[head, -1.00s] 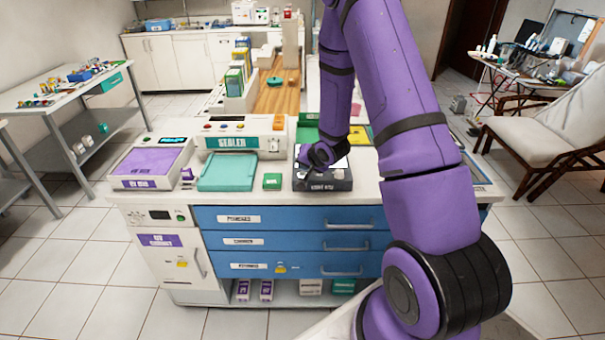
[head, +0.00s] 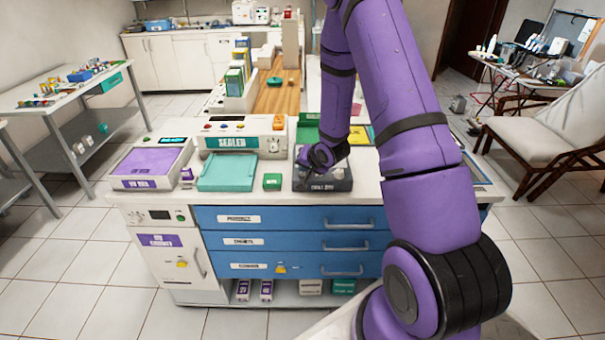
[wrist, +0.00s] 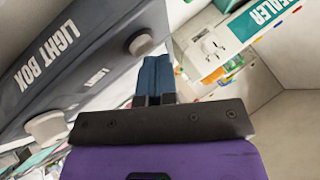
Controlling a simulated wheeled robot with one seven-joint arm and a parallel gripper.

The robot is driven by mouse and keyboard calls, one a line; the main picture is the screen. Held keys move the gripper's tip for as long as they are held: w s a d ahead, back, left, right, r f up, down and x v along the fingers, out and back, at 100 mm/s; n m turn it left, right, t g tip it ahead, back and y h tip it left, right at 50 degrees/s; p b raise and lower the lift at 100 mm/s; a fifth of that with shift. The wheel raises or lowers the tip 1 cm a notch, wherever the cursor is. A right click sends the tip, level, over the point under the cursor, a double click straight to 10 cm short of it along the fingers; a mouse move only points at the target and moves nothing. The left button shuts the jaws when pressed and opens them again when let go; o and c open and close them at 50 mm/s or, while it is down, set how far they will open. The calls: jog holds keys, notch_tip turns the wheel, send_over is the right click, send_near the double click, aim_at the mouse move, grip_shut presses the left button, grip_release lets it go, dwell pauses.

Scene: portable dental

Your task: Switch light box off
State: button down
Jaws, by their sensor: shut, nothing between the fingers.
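The light box (head: 322,180) is a dark grey box on the worktop in the head view, and its visible top looks dull grey. In the wrist view its labelled face (wrist: 60,65) fills the upper left. It carries a pale round knob (wrist: 141,43) and a second pale knob (wrist: 47,127) at the lower left. My gripper (wrist: 155,62) is shut and empty, its blue fingertips just below the upper knob. I cannot tell if they touch the box. In the head view my wrist covers part of the box, and my fingertips are hidden.
Left of the light box stand a small green block (head: 272,182), the sealer (head: 238,143) with its teal tray (head: 228,173), and a purple-topped unit (head: 152,163). Green and yellow trays lie behind. Blue drawers (head: 295,218) are below the worktop.

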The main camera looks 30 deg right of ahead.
jog(key=shift+r, duration=0.3)
jog(key=shift+r, duration=3)
jog(key=s+a+r+n+g+h, duration=0.1)
jog(key=s+a+r, duration=0.15)
jog(key=r, duration=0.45)
jog(key=s+a+r+n+h, duration=0.1)
jog(key=s+a+r, duration=0.1)
jog(key=s+r, duration=0.35)
jog(key=s+a+r+n+g, duration=0.1)
jog(key=s+a+r, duration=0.1)
jog(key=r, duration=0.6)
jog(key=s+a+r+n+g, duration=0.1)
jog(key=s+a+r, duration=0.3)
jog(key=s, duration=0.7)
jog(key=s+a+r+n+y, duration=0.1)
jog(key=s+a+r+n, duration=0.3)
jog(key=s, duration=0.8)
jog(key=shift+s+a+r+g+y, duration=0.35)
jog(key=shift+a+r, duration=0.3)
jog(key=shift+r, duration=0.25)
